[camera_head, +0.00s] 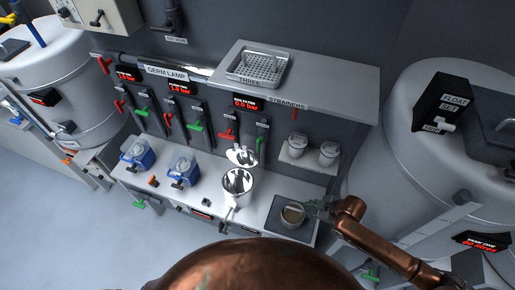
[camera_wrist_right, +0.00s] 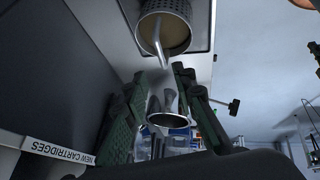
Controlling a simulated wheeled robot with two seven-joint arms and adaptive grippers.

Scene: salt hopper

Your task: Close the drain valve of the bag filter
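The bag filter (camera_head: 238,183) is a shiny steel vessel on the counter below its display; a steel lid-like part (camera_head: 243,156) stands behind it. In the right wrist view a steel vessel (camera_wrist_right: 168,117) shows between my fingers. A dark T-shaped handle (camera_wrist_right: 233,106) sticks out to its right; I cannot tell whether it is the drain valve. A thin steel part (camera_head: 227,214) reaches down the filter's front, its setting unclear. My right gripper (camera_head: 318,208) is beside a strainer basket (camera_head: 292,216), right of the filter. Its fingers (camera_wrist_right: 160,105) are apart and empty. My left gripper is not in view.
The basket also shows in the wrist view (camera_wrist_right: 166,20), its bail handle near my fingers. Red (camera_head: 228,135) and green (camera_head: 262,140) levers are on the back wall. Blue housings (camera_head: 183,168) stand left. A large tank (camera_head: 430,150) borders the right; floor is open at left.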

